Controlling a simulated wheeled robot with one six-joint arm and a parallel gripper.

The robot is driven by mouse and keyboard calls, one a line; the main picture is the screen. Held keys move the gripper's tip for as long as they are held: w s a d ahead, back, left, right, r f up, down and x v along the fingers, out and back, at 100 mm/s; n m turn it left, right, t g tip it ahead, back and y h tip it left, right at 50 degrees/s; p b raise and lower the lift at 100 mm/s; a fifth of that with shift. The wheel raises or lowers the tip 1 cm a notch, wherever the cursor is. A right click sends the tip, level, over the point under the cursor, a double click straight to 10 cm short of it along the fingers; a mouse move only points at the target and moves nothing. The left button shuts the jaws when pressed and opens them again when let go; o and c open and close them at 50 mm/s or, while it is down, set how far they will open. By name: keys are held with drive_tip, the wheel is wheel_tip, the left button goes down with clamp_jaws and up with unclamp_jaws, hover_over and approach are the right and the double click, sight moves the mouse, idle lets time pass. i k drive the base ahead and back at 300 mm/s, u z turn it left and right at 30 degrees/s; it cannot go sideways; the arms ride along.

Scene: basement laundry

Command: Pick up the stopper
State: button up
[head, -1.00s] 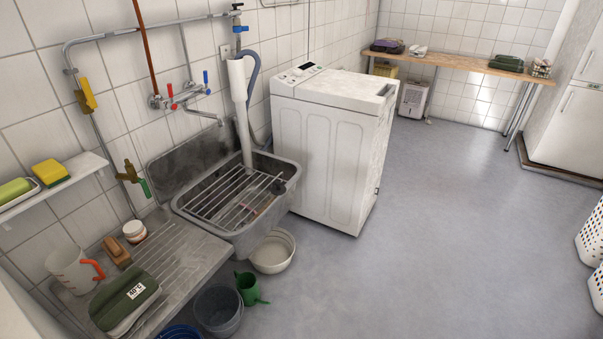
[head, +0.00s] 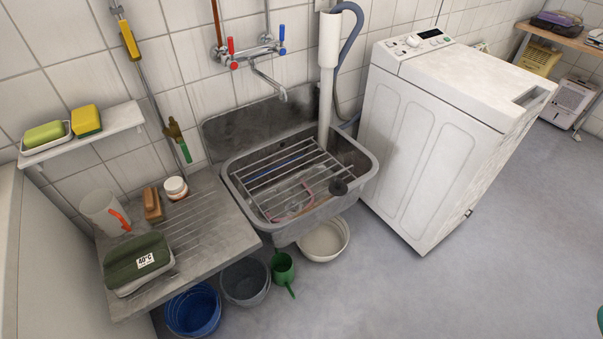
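The stopper appears to be the small dark round piece (head: 338,187) at the right front of the grey sink (head: 372,166). It seems to rest on the metal rack (head: 285,180) that lies over the basin, close to the sink's right rim. My gripper is not in view.
A tap (head: 268,75) and a white standpipe (head: 327,90) rise behind the sink. A washing machine (head: 420,140) stands close on the right. A drainboard (head: 215,225) with a jug, brush and green container is on the left. Buckets (head: 245,282) and a bowl (head: 323,240) stand below. Floor at the right is clear.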

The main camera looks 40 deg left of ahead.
sight(337, 187)
drive_tip(key=u, duration=0.9)
drive_tip(key=i, duration=0.95)
drive_tip(key=u, duration=0.8)
